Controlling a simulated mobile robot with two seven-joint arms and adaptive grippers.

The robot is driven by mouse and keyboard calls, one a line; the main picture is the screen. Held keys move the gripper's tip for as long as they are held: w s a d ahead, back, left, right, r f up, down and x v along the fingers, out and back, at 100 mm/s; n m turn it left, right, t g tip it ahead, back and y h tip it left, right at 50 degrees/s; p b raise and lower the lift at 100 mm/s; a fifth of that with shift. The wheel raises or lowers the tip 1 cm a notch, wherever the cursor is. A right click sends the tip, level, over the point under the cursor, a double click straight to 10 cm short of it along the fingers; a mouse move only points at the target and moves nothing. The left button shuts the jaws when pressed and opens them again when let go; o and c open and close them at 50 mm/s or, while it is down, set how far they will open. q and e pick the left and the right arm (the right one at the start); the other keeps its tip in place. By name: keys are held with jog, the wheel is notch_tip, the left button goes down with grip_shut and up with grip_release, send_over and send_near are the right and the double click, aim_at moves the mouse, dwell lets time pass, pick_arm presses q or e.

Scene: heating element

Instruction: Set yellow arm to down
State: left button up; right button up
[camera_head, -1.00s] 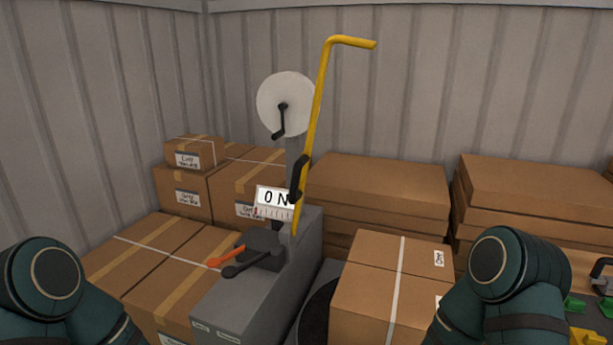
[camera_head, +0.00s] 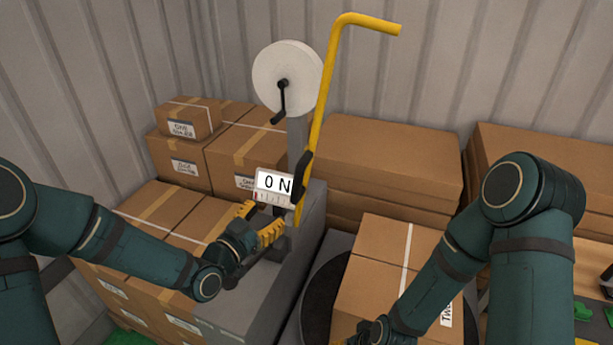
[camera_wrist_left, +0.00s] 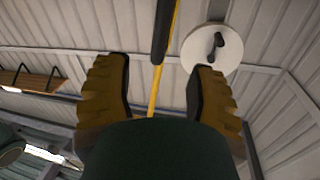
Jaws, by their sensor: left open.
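The yellow arm (camera_head: 326,100) stands upright on the grey machine (camera_head: 310,212), leaning slightly right, with its bent top end pointing right. A black grip (camera_head: 303,175) is on its lower part. My left gripper (camera_head: 262,226) is open in front of the machine, beside the sign and left of the arm's lower end. In the left wrist view its two yellow fingers (camera_wrist_left: 155,88) are spread, with the yellow arm (camera_wrist_left: 168,60) and its black grip seen beyond, between them. I cannot tell any contact. My right gripper (camera_head: 372,330) is only partly in view at the bottom edge.
A white sign (camera_head: 274,186) reads "0 N". A white disc with a black crank (camera_head: 287,78) is behind the arm. Cardboard boxes (camera_head: 375,165) stack behind and right, and others (camera_head: 165,210) stand left. The space above the boxes is free.

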aim_at(295, 188)
pick_arm(q)
jog(key=p+x, duration=0.1)
jog(key=x, duration=1.2)
jog(key=shift+w+d+p, duration=0.15)
jog(key=shift+w+p, duration=0.15)
jog(key=shift+p, duration=0.1)
grip_shut()
